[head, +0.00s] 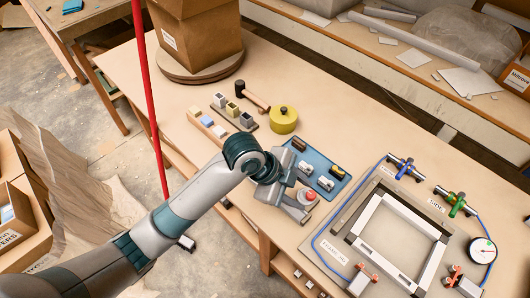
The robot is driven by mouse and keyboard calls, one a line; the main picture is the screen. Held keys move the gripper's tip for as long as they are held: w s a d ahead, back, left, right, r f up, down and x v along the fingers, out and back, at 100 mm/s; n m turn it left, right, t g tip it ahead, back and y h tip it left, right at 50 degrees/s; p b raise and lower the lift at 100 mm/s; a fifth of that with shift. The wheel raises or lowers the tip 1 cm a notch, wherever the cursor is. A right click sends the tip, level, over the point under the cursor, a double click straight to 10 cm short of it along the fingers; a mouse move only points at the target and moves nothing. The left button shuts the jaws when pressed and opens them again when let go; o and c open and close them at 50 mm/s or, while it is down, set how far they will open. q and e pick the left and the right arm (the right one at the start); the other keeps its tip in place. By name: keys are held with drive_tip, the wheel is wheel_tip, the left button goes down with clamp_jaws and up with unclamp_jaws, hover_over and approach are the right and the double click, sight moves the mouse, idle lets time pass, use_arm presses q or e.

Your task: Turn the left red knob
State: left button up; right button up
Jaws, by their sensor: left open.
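A frame jig (318,248) lies at the right of the bench, with a pale square frame (370,222) on it. Two fittings with red parts stand along its near side: the left red knob (362,274) near the jig's lower left corner, and another red one (455,274) further right. My left gripper (300,206) is open above the bench, up and left of the left red knob and apart from it. A small round object with a red top (309,195) is right beside its fingers; I cannot tell whether they touch. My right gripper is out of view.
A blue tray (338,190) with small parts lies just behind the gripper. A yellow tin (283,120), a hammer (250,95) and a carton (200,40) stand further back.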

use_arm(q)
drive_tip(key=w+a+r+m+y, duration=0.3)
drive_tip(key=w+r+m, duration=0.3)
drive_tip(key=w, duration=0.2)
drive_tip(key=w+a+r+m+g+y, duration=0.1)
drive_tip(key=w+a+r+m+y, duration=0.2)
drive_tip(key=w+a+r+m, duration=0.3)
drive_tip(key=shift+w+r+m+y, duration=0.3)
drive_tip(key=shift+w+m+y, duration=0.1)
drive_tip(key=shift+w, duration=0.65)
drive_tip(key=shift+f, duration=0.1)
wheel_tip(320, 180, down, 16)
drive_tip(key=p, duration=0.4)
drive_tip(key=shift+r+p, duration=0.25)
drive_tip(key=shift+p, duration=0.05)
drive_tip(key=shift+f, duration=0.9)
drive_tip(key=c, duration=1.1)
